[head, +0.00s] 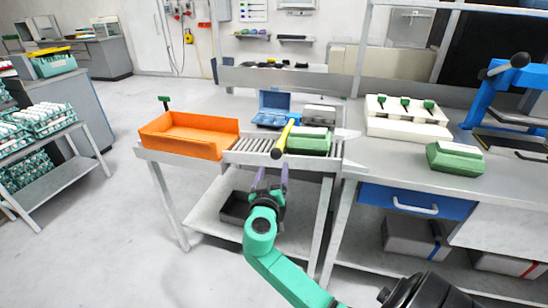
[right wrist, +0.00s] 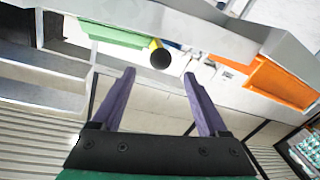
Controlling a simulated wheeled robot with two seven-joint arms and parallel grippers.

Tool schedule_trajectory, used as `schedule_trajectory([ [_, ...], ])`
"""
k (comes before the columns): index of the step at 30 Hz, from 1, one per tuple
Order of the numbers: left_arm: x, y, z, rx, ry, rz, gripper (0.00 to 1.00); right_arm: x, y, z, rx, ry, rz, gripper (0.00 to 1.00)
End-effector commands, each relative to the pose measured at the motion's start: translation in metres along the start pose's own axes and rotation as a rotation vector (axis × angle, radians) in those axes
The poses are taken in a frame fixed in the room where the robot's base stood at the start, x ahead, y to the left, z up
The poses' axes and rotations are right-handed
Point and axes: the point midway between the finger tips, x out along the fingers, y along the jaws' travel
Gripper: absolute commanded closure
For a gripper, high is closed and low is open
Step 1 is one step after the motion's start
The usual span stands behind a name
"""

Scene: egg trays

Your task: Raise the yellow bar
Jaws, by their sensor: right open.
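The yellow bar (head: 285,135) slants over the front edge of the roller conveyor, between the orange bin and a green egg carton. Its near end is dark and points toward me. The bar also shows nearly end-on in the right wrist view (right wrist: 155,44). My right gripper (head: 271,170) has purple fingers and is open and empty, below and in front of the bar's near end. In the right wrist view the bar's dark end appears just beyond the gap between the fingertips (right wrist: 158,75), apart from them. My left gripper is not in view.
An orange bin (head: 180,148) stands left of the roller conveyor (head: 250,147). A green carton (head: 308,140) lies just right of the bar, with a blue open case (head: 273,120) behind. A lower shelf (head: 205,212) lies under the conveyor.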

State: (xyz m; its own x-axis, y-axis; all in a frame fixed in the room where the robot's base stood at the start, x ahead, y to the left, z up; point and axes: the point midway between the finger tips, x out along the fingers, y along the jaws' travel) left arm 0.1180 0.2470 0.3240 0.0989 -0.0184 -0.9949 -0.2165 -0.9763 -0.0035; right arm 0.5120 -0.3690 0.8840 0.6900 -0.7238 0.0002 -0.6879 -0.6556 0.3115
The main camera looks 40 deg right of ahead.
Motion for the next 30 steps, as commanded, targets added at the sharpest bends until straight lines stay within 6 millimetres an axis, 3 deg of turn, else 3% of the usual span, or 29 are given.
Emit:
schedule_trajectory([
  [3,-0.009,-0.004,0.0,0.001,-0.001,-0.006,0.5,0.033,0.002,-0.004,-0.003,0.001,0.002,0.23],
  [9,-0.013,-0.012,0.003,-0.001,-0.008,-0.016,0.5,0.078,0.0,-0.001,-0.002,-0.001,0.001,0.23],
  [13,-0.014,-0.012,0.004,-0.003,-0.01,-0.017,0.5,0.09,0.0,0.0,-0.001,-0.002,-0.001,0.23],
  [20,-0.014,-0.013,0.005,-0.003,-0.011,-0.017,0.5,0.092,-0.001,0.001,-0.001,-0.003,-0.002,0.23],
  [21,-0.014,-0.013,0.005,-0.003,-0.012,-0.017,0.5,0.092,-0.001,0.001,-0.001,-0.003,-0.002,0.31],
  [24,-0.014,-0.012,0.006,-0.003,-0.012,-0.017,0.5,0.092,-0.001,0.001,-0.001,-0.003,-0.002,0.69],
  [27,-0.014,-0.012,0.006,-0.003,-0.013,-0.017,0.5,0.092,-0.001,0.001,-0.001,-0.003,-0.002,1.0],
  [30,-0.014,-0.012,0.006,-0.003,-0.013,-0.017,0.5,0.091,-0.001,0.001,-0.001,-0.003,-0.002,1.0],
])
